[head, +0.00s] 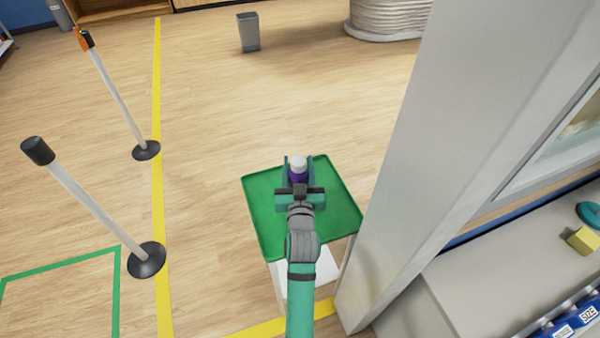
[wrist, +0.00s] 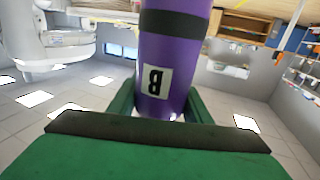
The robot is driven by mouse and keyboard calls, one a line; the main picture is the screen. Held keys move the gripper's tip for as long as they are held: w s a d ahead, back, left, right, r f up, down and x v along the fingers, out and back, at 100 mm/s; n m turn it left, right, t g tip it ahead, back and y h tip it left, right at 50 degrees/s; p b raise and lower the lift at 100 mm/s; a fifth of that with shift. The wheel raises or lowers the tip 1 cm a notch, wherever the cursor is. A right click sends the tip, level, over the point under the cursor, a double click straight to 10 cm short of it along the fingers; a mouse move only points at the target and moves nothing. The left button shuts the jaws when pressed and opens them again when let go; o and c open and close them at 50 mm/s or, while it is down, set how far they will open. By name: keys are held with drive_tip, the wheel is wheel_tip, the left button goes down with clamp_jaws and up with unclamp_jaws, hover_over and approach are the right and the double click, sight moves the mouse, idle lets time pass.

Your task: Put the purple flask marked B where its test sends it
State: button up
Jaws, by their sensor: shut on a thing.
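The purple flask (head: 298,174) has a white cap and is held between the jaws of my gripper (head: 298,180). In the wrist view the purple flask (wrist: 172,50) shows a dark band and a white label with a B, which appears upside down. My gripper (wrist: 160,105) is shut on it there. In the head view the gripper and flask are over a green tray (head: 262,220) on a small white stand. I cannot tell whether the flask touches the tray.
A thick grey post (head: 430,130) stands just right of the tray. Two barrier posts (head: 146,262) stand left, by a yellow floor line (head: 157,120). A counter (head: 480,275) with a yellow block (head: 581,240) is at right. A grey bin (head: 248,32) stands far back. The floor between is clear.

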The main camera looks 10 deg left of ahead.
drive_tip(key=w+f, duration=0.3)
drive_tip(key=f, duration=0.4)
drive_tip(key=shift+w+a, duration=0.2)
drive_tip(key=shift+f, duration=0.2)
drive_tip(key=o, duration=1.2)
drive_tip(key=shift+o, duration=0.2)
drive_tip(key=shift+r, duration=0.15)
